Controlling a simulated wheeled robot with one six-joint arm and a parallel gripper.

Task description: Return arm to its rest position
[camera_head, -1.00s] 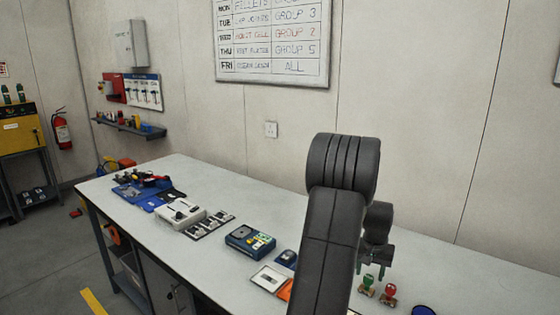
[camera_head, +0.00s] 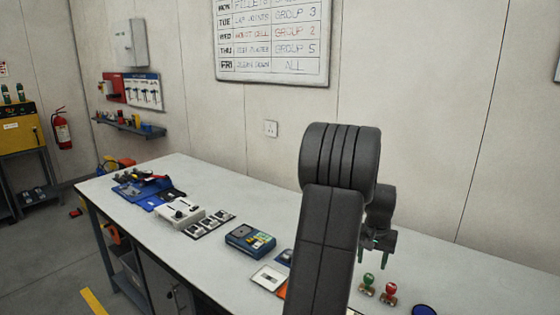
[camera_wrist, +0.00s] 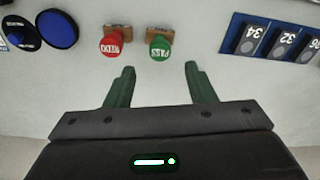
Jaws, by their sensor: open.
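My gripper (camera_head: 376,243) hangs over the right part of the bench, partly hidden behind my dark arm in the head view. In the wrist view my gripper (camera_wrist: 158,82) shows two green fingers spread apart, with nothing between them. Beyond the fingertips stand a red stamp (camera_wrist: 112,42) marked REDO and a green stamp (camera_wrist: 159,42) marked PASS, apart from the fingers. In the head view the green stamp (camera_head: 367,284) and the red stamp (camera_head: 389,293) stand upright on the bench (camera_head: 240,208) below and right of my gripper.
A blue round pad (camera_head: 423,311) lies right of the stamps. A blue tester (camera_head: 250,241), a white device (camera_head: 180,213) and a blue tray of tools (camera_head: 142,186) lie to the left. A blue numbered holder (camera_wrist: 268,40) shows in the wrist view. The wall stands behind the bench.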

